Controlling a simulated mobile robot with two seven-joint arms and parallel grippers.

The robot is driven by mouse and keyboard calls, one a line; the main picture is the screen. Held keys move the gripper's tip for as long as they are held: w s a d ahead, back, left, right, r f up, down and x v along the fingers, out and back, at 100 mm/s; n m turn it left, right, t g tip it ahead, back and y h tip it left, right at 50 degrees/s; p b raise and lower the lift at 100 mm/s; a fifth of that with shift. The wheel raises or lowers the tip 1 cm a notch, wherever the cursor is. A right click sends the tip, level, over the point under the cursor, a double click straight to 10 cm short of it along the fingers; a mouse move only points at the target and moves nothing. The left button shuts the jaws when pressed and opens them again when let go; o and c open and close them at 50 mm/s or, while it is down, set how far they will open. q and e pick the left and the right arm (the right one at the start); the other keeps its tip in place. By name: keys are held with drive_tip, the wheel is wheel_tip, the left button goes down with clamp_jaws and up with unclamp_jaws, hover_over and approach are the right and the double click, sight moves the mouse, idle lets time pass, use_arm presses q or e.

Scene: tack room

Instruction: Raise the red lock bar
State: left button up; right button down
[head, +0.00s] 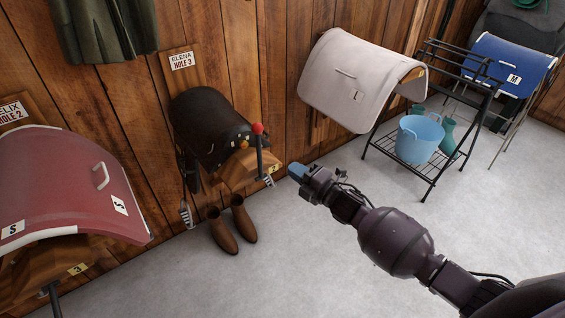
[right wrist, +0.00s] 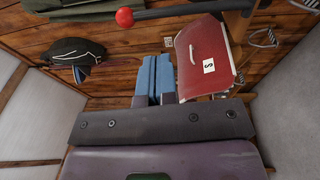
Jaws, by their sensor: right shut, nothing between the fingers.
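The lock bar is a dark bar (head: 260,154) with a red ball knob (head: 258,128) on its upper end. It stands upright at the front of a dark brown saddle rack (head: 205,125) on the wood wall, under the sign "ELENA HOLE 3". In the right wrist view the red knob (right wrist: 124,17) and its bar (right wrist: 180,10) cross the top of the picture. My right gripper (head: 297,171) is shut and empty, to the right of the bar and apart from it. Its blue fingers lie together in the right wrist view (right wrist: 153,78). My left gripper is not in view.
A red saddle rack (head: 70,185) stands at left and a pale one (head: 345,75) at right. Brown boots (head: 223,232) stand on the floor below the dark rack. A black stand (head: 425,190) holds a blue bucket (head: 418,140). The grey floor in front is clear.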

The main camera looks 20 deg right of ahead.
drive_tip(key=v, duration=0.3)
drive_tip(key=shift+r, duration=0.1)
idle(0.3)
drive_tip(key=s+d+f+m+g+h, duration=0.2)
drive_tip(key=s+f+m+h, duration=0.3)
drive_tip(key=s+m, duration=0.6)
drive_tip(key=s+d+f+m+g+h, duration=0.2)
drive_tip(key=s+f+m+h, duration=0.3)
drive_tip(key=s+f+m, duration=0.3)
drive_tip(key=s+d+m, duration=0.1)
drive_tip(key=s+m, duration=0.3)
drive_tip(key=s, duration=0.3)
drive_tip(key=shift+d+f+g, duration=0.3)
drive_tip(key=shift+d, duration=0.1)
